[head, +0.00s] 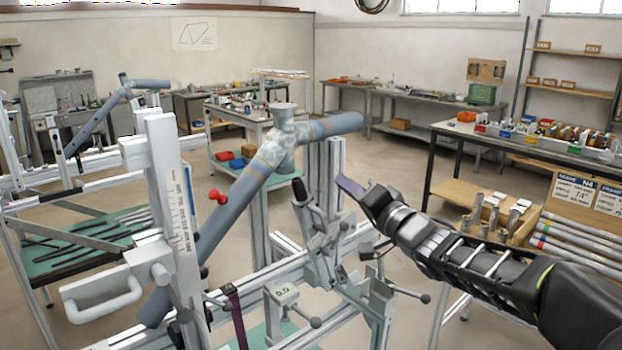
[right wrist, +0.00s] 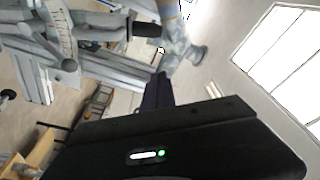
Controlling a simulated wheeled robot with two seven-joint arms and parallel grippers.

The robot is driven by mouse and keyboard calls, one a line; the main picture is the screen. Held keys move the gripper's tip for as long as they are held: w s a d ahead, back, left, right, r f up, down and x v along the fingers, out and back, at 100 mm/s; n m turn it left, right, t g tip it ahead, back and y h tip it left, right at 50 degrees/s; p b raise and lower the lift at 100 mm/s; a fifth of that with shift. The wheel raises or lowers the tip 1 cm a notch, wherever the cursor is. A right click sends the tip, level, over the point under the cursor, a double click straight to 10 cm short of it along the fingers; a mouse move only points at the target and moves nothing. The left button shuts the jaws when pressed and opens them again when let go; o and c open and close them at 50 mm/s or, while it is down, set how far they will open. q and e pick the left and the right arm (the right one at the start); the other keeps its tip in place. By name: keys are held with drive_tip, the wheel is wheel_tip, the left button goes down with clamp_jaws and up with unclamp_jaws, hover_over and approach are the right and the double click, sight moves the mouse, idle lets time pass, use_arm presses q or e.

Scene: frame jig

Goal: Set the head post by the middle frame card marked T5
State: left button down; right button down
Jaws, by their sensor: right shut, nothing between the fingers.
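The blue-grey frame tube (head: 225,215) lies tilted in the jig, with a pale joint at its upper end. The metal post (head: 318,235) below the joint appears to be the head post; a black-handled lever (head: 301,192) stands at it. My right gripper (head: 350,187) is shut and empty, just right of the jig uprights and apart from the lever. Its dark fingers also show in the right wrist view (right wrist: 157,92). A frame card marked N4 (head: 573,190) hangs at the right; a second card (head: 609,199) is cut off. I cannot read T5 anywhere. My left gripper is not seen.
A scaled upright (head: 172,200) with a red knob (head: 217,196) stands on the left of the jig. Clamps and small levers (head: 380,290) crowd the space below my right gripper. A parts bench (head: 540,145) is at the right. Open floor lies behind.

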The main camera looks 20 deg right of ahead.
idle(0.4)
drive_tip(key=p, duration=0.3)
hover_over(311, 200)
drive_tip(key=shift+f, duration=0.6)
